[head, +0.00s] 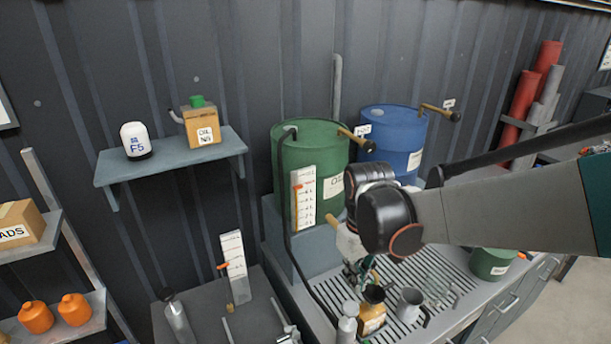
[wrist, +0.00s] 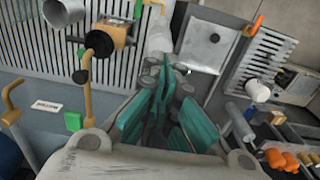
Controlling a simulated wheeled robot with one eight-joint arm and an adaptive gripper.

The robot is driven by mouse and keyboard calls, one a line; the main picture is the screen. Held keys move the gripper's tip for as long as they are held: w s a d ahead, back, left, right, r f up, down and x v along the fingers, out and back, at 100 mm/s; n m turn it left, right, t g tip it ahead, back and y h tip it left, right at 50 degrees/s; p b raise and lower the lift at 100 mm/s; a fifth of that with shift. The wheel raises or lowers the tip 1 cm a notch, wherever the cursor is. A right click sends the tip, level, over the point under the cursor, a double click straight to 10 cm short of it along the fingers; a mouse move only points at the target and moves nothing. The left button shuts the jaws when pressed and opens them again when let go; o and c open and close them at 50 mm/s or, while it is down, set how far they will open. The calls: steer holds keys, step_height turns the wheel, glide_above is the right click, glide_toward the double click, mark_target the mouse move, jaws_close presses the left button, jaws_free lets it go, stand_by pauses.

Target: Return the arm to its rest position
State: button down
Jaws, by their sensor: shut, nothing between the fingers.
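My arm reaches in from the right in the head view, its dark wrist joint in front of the green drum (head: 315,148). My gripper (head: 362,280) points down over the slotted drip tray (head: 330,293), just behind a yellow container with a dark funnel top (head: 372,312). In the wrist view my gripper (wrist: 168,72) shows its teal fingers close together with nothing between them. The yellow container (wrist: 108,36) stands to the left of the fingers there, apart from them. Part of the gripper is hidden by the wrist in the head view.
A blue drum (head: 392,135) with a tap stands beside the green one. A metal mug (head: 409,303), a clear jug (head: 437,288) and a green bucket (head: 490,263) stand on the bench. A wall shelf (head: 172,165) holds a white filter and an oil box.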

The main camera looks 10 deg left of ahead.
steer(key=s+d+f+m+t+b, duration=0.6)
steer(key=s+d+f+b, duration=0.3)
steer(key=s+d+b, duration=0.4)
steer(key=d+t+b, duration=0.1)
steer(key=b, duration=0.4)
steer(key=shift+d+m, duration=0.15)
steer(key=shift+m, duration=0.25)
steer(key=c, duration=2.4)
jaws_free()
steer(key=shift+f, duration=0.1)
